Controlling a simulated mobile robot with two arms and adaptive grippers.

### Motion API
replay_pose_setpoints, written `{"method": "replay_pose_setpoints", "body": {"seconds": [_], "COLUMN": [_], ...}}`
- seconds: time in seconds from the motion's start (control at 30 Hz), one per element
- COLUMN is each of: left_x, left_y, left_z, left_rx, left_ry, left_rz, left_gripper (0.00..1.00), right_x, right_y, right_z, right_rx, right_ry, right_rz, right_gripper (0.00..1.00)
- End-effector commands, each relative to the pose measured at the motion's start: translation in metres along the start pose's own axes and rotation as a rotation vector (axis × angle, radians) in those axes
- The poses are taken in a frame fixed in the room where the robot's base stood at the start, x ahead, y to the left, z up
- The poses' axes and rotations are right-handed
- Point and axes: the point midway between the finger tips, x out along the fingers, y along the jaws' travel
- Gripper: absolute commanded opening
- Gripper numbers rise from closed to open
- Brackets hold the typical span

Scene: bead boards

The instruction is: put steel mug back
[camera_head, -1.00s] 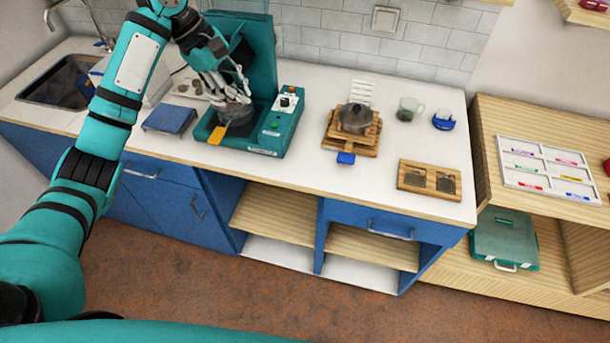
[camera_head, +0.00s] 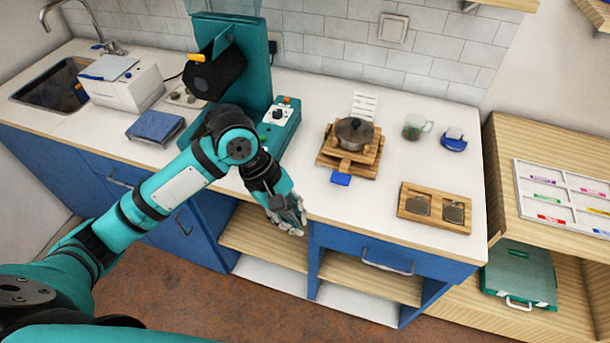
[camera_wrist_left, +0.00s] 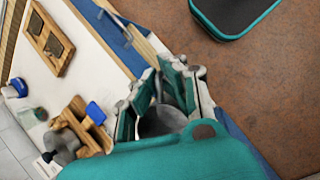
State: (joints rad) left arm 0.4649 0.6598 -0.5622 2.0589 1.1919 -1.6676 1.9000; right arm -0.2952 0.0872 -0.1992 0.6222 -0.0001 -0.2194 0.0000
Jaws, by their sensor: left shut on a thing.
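My left gripper (camera_head: 289,217) hangs in front of the counter's front edge, by the open shelf bay between the blue cabinets. It also shows in the left wrist view (camera_wrist_left: 166,90), shut on a grey, rounded metal thing, which looks like the steel mug (camera_wrist_left: 160,121). The fingers and my wrist hide much of it, and in the head view I cannot make it out. My right gripper is not in view.
The bay has wooden shelf boards (camera_head: 250,238). On the counter (camera_head: 305,190) stand a teal press (camera_head: 240,85), a lidded pot (camera_head: 354,132) on a wooden stand, a glass mug (camera_head: 413,126), a blue item (camera_head: 453,141) and a wooden tray (camera_head: 405,205).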

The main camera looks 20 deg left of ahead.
Motion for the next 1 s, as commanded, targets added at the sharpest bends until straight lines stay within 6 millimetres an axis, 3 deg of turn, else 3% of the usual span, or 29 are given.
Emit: {"method": "replay_pose_setpoints", "body": {"seconds": [0.2,0.47,1.0], "left_x": [0.014,0.016,0.013], "left_y": [0.018,0.031,0.125], "left_z": [0.005,0.002,-0.087], "left_rx": [-0.346,-0.522,-0.530], "left_ry": [0.080,0.123,0.126], "left_rz": [0.144,0.214,0.215], "left_gripper": [0.00,0.00,0.00], "right_x": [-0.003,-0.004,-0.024], "right_y": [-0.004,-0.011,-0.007], "right_z": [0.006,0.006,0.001], "right_rx": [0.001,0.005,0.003], "right_ry": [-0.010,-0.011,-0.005], "right_rz": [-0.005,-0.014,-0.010], "right_gripper": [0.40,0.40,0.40]}}
